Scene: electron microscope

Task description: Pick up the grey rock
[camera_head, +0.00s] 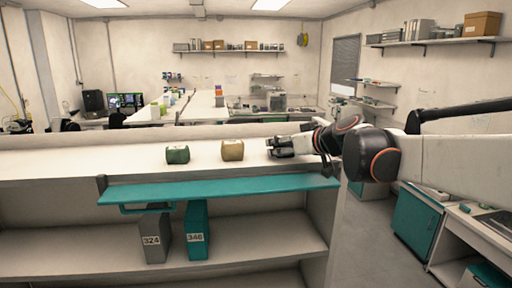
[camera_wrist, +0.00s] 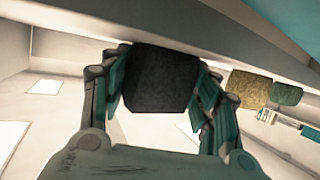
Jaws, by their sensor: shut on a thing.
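The grey rock (camera_wrist: 160,80) is a dark, blocky lump in the wrist view. It sits between the two fingers of my gripper (camera_wrist: 162,68), which are closed against its left and right sides. In the head view my gripper (camera_head: 278,146) is low over the right part of the white shelf top, pointing left. There the rock is mostly hidden by the fingers. I cannot tell whether the rock still touches the shelf top.
A yellowish rock (camera_head: 232,150) and a green rock (camera_head: 178,154) stand left of my gripper on the white shelf top (camera_head: 120,162). A teal ledge (camera_head: 220,190) runs along the front. Grey (camera_head: 155,240) and teal (camera_head: 196,230) binders stand below. The shelf top's far left is clear.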

